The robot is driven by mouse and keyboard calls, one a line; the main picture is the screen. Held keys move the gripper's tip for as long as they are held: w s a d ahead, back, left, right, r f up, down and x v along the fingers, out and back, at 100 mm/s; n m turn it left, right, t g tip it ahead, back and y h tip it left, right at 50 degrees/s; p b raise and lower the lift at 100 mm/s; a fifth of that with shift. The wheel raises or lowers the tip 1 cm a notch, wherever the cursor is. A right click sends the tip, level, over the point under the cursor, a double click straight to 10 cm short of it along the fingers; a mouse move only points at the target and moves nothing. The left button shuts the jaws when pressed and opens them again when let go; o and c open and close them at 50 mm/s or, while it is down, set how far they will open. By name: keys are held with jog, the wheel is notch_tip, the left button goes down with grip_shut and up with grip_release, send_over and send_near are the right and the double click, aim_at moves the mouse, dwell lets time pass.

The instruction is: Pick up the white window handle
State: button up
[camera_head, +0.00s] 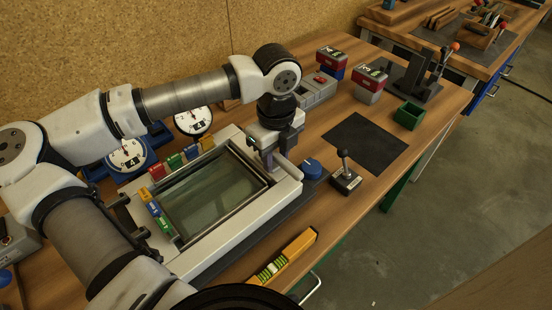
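The tilting glass frame (214,190) lies in a pale housing (232,232) on the workbench, its greenish pane facing up. A small white bar, which looks like the white window handle (286,167), shows at the frame's upper right corner. My gripper (275,158) points down right at this corner, with its fingers over or beside the white bar. The fingers and my wrist hide part of the bar. I cannot tell whether the fingers touch it or are closed on it.
A blue knob (312,168) and a small black lever (345,172) stand close right of my gripper. Dial gauges (193,121) and coloured blocks line the frame's far and left sides. A yellow level (284,256) lies in front. A dark mat (365,143) is bare.

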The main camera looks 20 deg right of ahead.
grip_shut()
jog(key=shift+r, duration=0.2)
notch_tip(320, 180, up, 24)
dwell(1.3)
jog(key=shift+w+r, duration=0.1)
